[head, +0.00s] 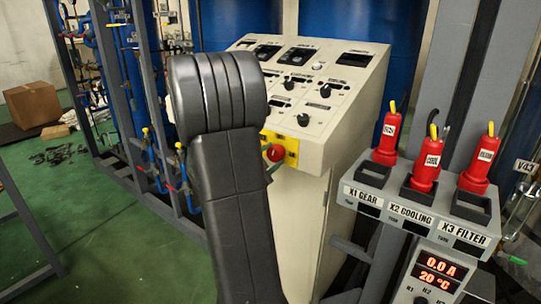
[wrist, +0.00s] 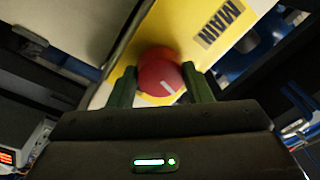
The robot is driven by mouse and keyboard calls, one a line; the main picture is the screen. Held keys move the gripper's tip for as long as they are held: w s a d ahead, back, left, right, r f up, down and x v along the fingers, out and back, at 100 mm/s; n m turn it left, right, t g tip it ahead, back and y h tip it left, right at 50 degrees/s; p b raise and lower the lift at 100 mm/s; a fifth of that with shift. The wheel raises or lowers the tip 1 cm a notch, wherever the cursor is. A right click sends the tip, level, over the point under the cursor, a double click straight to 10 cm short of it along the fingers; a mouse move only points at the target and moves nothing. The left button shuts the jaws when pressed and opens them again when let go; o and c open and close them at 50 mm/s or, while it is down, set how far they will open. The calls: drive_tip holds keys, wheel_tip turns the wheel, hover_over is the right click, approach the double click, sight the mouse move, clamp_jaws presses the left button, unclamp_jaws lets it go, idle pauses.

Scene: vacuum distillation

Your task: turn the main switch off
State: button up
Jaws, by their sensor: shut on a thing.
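The main switch is a red round knob (wrist: 160,78) with a white mark, on a yellow plate (wrist: 195,25) that carries a "MAIN" label (wrist: 222,22). In the wrist view my gripper (wrist: 161,84) has its two green fingers on either side of the knob, shut on it. The white mark points to the lower right in that view. In the head view the red knob (head: 274,153) shows on the yellow plate (head: 291,147) at the side of the control cabinet. My arm hides most of my gripper there; only a bit of green finger shows beside the knob.
The cream control cabinet (head: 300,215) has a sloped panel with black knobs and displays. At the right, red plugs (head: 425,167) stand in a grey rack (head: 405,222) above a display unit (head: 437,275). A cardboard box (head: 33,105) lies at the far left. Green floor is open at left.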

drive_tip(key=shift+n+p, duration=0.4)
drive_tip(key=shift+n, duration=1.3)
drive_tip(key=o, duration=1)
drive_tip(key=shift+s, duration=0.1)
drive_tip(key=b+v, duration=0.2)
drive_tip(key=v, duration=1.1)
drive_tip(key=shift+s, duration=0.4)
drive_tip(key=shift+a, duration=0.1)
drive_tip(key=p+x, duration=0.2)
drive_tip(key=x, duration=1.2)
drive_tip(key=shift+w+a, duration=0.1)
drive_tip(key=shift+a, duration=0.05)
